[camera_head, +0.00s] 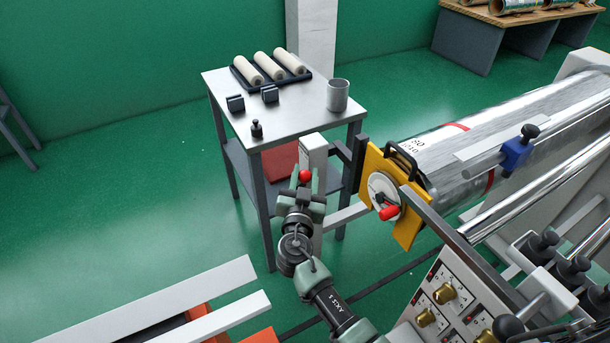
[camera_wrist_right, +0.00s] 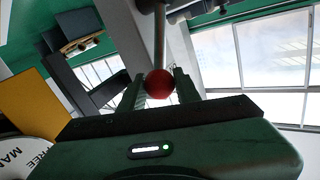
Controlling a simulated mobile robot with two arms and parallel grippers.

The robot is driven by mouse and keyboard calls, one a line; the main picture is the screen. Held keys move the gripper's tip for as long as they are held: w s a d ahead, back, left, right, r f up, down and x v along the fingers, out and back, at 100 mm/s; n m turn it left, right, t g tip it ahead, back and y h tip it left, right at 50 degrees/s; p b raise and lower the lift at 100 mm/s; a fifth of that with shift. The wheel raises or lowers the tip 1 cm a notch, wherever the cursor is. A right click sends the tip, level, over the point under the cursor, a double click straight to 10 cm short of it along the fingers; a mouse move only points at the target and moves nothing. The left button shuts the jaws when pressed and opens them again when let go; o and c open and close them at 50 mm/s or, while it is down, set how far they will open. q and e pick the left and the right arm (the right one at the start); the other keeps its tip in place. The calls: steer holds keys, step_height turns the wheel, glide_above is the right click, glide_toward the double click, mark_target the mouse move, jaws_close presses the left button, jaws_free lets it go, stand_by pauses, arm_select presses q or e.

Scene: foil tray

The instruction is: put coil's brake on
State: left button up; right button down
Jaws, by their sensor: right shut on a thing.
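The large silver foil coil (camera_head: 500,125) lies on its shaft at the right. At its near end is a yellow plate (camera_head: 408,232) with a white dial (camera_head: 381,190) and a red handle (camera_head: 389,213). The plate's edge (camera_wrist_right: 30,112) and the dial, lettered "MAN" and "FREE" (camera_wrist_right: 25,158), also show in the right wrist view. A red ball knob (camera_head: 305,176) is by the pale post (camera_head: 314,160) left of the plate. My right gripper (camera_head: 306,183) is shut on the red knob, which sits on a metal rod (camera_wrist_right: 159,40) between its fingers (camera_wrist_right: 158,88). My left gripper is not in view.
A grey table (camera_head: 290,120) behind my right gripper holds white rolls on a dark tray (camera_head: 270,82), a metal cup (camera_head: 338,95) and small dark items. A control panel (camera_head: 450,295) with brass knobs is at the lower right. Green floor (camera_head: 150,200) is clear at left.

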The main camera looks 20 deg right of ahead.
stand_by(0.8)
steer(key=shift+w+r+g+p, duration=0.35)
steer(key=shift+r+g+p, duration=0.1)
steer(key=shift+p, duration=0.55)
steer(key=shift+w+a+f+n, duration=0.1)
steer(key=shift+w+n, duration=0.1)
steer(key=shift+n, duration=0.2)
steer(key=c, duration=1)
jaws_free()
steer(key=shift+c, duration=0.2)
steer(key=shift+f, duration=0.1)
